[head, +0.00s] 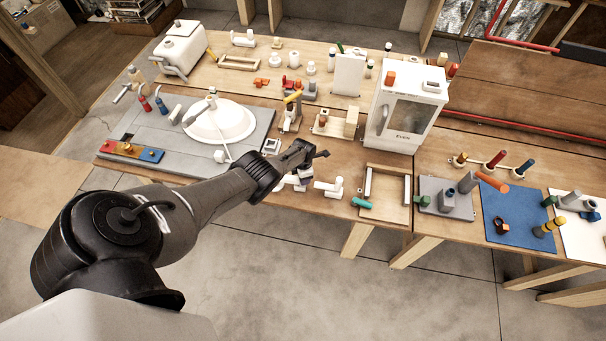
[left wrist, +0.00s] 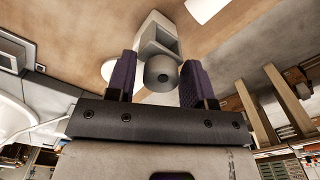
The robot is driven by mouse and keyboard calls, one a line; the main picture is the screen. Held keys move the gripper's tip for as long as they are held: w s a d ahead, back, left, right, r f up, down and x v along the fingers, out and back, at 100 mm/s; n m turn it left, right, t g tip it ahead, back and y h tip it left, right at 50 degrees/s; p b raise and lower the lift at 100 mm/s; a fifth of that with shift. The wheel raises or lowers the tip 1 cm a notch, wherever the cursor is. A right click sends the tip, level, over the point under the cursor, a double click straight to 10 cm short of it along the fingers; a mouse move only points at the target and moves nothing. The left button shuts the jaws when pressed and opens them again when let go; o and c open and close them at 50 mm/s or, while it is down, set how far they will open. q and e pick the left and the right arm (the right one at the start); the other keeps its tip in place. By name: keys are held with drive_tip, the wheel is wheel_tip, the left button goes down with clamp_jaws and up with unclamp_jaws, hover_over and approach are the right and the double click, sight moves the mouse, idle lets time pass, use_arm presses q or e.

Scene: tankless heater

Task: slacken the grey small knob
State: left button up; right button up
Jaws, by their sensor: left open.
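The grey small knob (left wrist: 162,71) shows in the left wrist view as a round dark-grey end with a small centre hole. It sits on a white and grey fitting (left wrist: 158,45). My left gripper (left wrist: 160,62) is open, with one dark purple finger on each side of the knob in that view. Gaps show between the knob and both fingers; I cannot tell how deep the knob lies between them. In the head view my left gripper (head: 314,163) is over the front edge of the table, near white fittings. I cannot make out the knob there. My right gripper is not in view.
A white fitting with a handle (head: 330,187) stands just right of my left gripper. A wooden tray (head: 385,212) is farther right. A white basin (head: 218,124) is to the left, and a white cabinet (head: 407,105) stands behind. The floor in front is clear.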

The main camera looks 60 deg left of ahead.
use_arm(q)
drive_tip(key=m, duration=0.4)
drive_tip(key=shift+m, duration=1)
drive_tip(key=m, duration=0.6)
drive_tip(key=shift+m, duration=0.4)
drive_tip(key=m, duration=0.5)
drive_tip(key=shift+w+b, duration=0.1)
drive_tip(key=shift+b, duration=0.3)
